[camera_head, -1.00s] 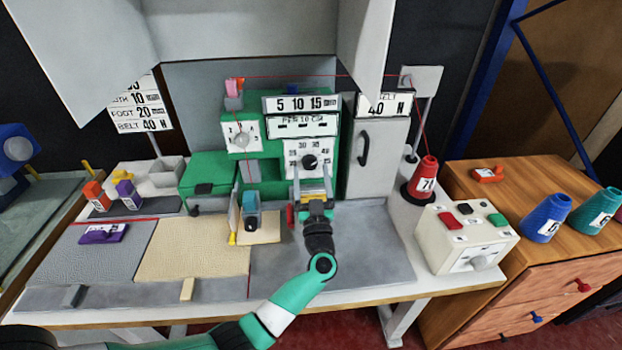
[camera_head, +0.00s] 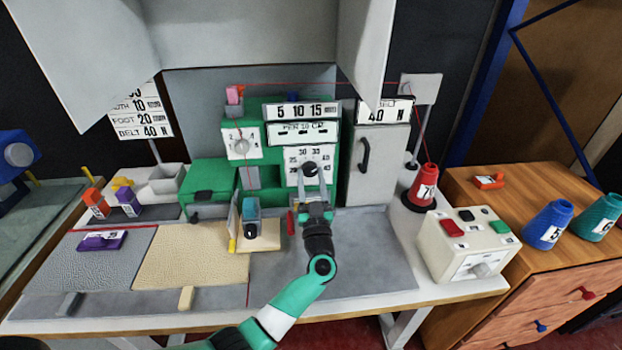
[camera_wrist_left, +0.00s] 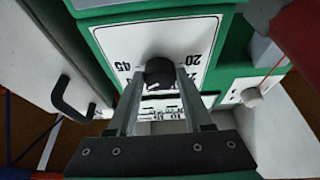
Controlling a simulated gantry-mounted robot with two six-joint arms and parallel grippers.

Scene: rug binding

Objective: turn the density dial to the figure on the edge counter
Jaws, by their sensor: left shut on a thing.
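The density dial is a black knob (camera_head: 310,169) on a white plate (camera_head: 293,179) printed with figures, on the front of the green machine. My left gripper (camera_head: 311,178) reaches up to it from below. In the left wrist view the knob (camera_wrist_left: 159,72) sits between the fingertips of my left gripper (camera_wrist_left: 160,80), which is shut on it. The figures 45 and 20 show upside down on the plate there. The pointer's exact figure is unclear. My right gripper is out of view.
A grey cabinet with a black handle (camera_head: 364,154) stands right of the dial. A second white dial (camera_head: 241,146) is on the left. A blue-grey block (camera_head: 251,217) stands below left. A button box (camera_head: 468,243) and a red cone (camera_head: 424,184) are on the right.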

